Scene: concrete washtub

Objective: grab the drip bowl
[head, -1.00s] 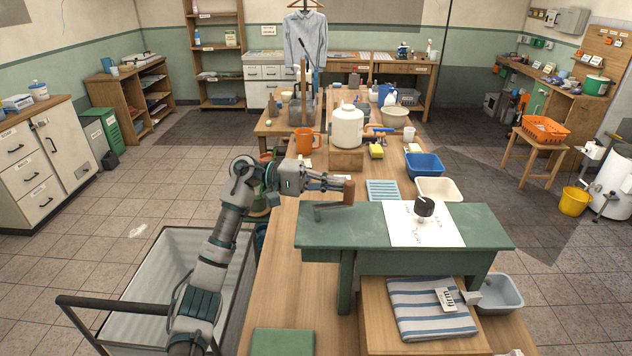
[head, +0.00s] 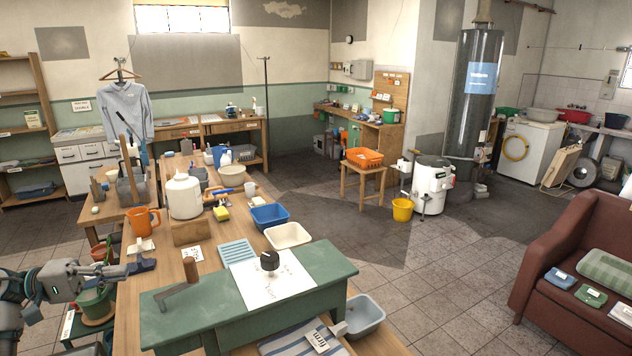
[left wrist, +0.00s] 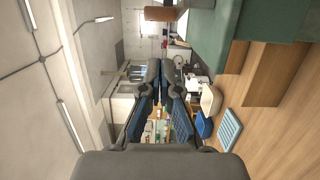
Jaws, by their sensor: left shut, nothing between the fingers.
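I cannot tell which vessel is the drip bowl. A pale grey-blue basin (head: 364,316) sits low beside the right end of the green bench (head: 240,303). A cream basin (head: 288,235) and a deeper blue basin (head: 269,216) stand on the wooden table behind the bench. My left gripper (head: 141,265) is shut and empty, at the left of the head view, left of the bench and well away from these basins. In the left wrist view its fingers (left wrist: 166,70) are together, with the blue basin (left wrist: 204,125) and cream basin (left wrist: 211,100) to the right. My right gripper is not in view.
A brown-handled tool (head: 178,292) and a white sheet (head: 272,282) with a dark knob lie on the bench. A blue ribbed rack (head: 237,252), white jug (head: 184,196) and orange mug (head: 143,221) crowd the table. Floor right of the bench is clear up to the brown sofa (head: 580,265).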

